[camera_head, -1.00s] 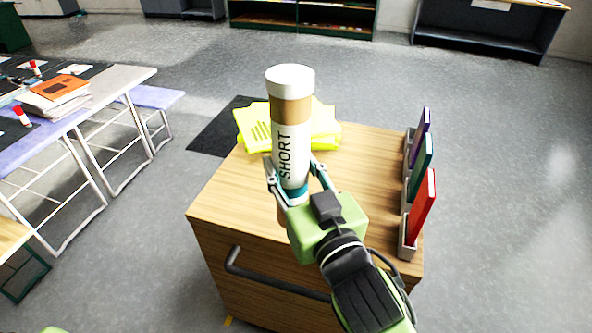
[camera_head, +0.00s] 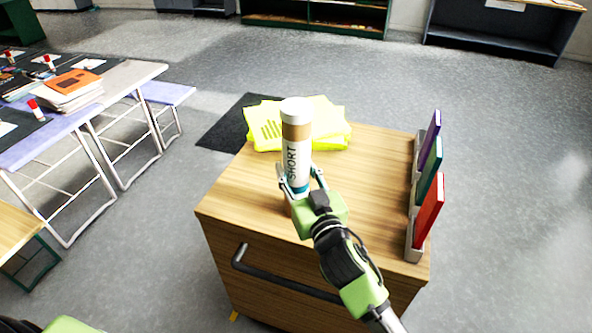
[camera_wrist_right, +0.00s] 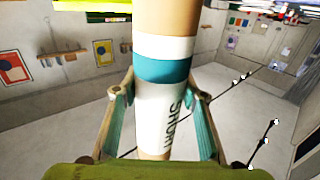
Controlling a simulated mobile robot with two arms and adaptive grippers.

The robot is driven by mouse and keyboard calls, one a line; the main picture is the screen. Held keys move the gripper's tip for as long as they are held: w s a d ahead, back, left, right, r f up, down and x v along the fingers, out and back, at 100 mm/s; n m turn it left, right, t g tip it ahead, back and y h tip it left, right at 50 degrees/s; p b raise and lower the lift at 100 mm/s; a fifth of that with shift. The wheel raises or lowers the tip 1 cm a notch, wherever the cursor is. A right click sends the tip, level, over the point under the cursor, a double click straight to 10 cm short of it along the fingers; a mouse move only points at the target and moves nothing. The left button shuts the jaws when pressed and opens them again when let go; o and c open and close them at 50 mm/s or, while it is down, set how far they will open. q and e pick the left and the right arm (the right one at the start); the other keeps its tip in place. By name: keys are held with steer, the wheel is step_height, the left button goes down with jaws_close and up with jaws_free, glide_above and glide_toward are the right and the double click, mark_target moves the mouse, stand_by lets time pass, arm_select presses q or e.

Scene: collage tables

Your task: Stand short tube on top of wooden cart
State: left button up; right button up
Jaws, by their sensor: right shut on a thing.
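The short tube (camera_head: 297,158) stands upright in the head view, with a white cap, a brown band, a white label reading SHORT and a teal band low down. My right gripper (camera_head: 299,184) is shut on its lower part. The tube also fills the middle of the right wrist view (camera_wrist_right: 163,110), between the two fingers (camera_wrist_right: 162,98). The wooden cart (camera_head: 372,180) is below it, and the tube is over the cart's top. Its lower end is mostly hidden by the gripper, so I cannot tell whether it touches the wood. My left gripper is out of view.
Yellow papers (camera_head: 330,130) lie at the cart's back left. Purple, green and red books (camera_head: 430,208) stand in grey holders along its right edge. A dark handle (camera_head: 285,281) is on the front. The cart top is bare between the tube and the books.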

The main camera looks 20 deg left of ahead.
steer(key=shift+f, duration=0.15)
steer(key=shift+f, duration=0.2)
steer(key=o, duration=1.2)
steer(key=shift+r, duration=0.25)
steer(key=b+v, duration=0.1)
steer(key=v, duration=1.1)
steer(key=shift+f, duration=0.1)
